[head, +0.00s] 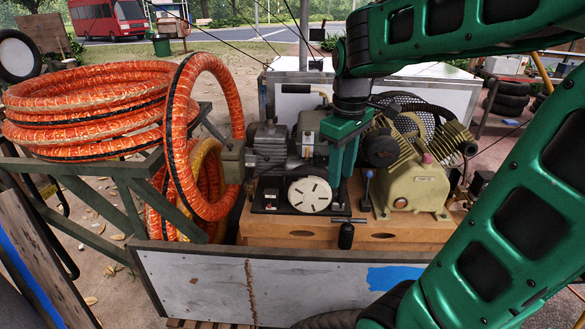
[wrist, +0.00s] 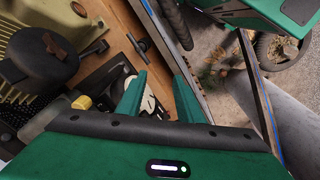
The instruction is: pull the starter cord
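The starter's white round disc (head: 309,194) with dark slots faces front on the engine, left of my gripper (head: 343,190) in the head view. My gripper points down beside it, its two green fingers apart. In the wrist view my gripper (wrist: 160,75) is open with nothing held between the fingers, and part of the white disc (wrist: 150,101) shows behind them. A dark T-shaped bar (head: 349,220) lies just below the fingertips; a similar dark bar (wrist: 138,43) shows beyond them in the wrist view. I cannot tell whether it is the cord's handle. No cord is clearly visible.
A tan compressor (head: 418,185) stands right of my gripper, and a blue-topped lever (head: 368,188) is close by. A grey side panel (head: 205,285) edges the cart in front. Orange hose coils (head: 85,105) fill the left. A black knob (head: 346,236) is at the deck's front.

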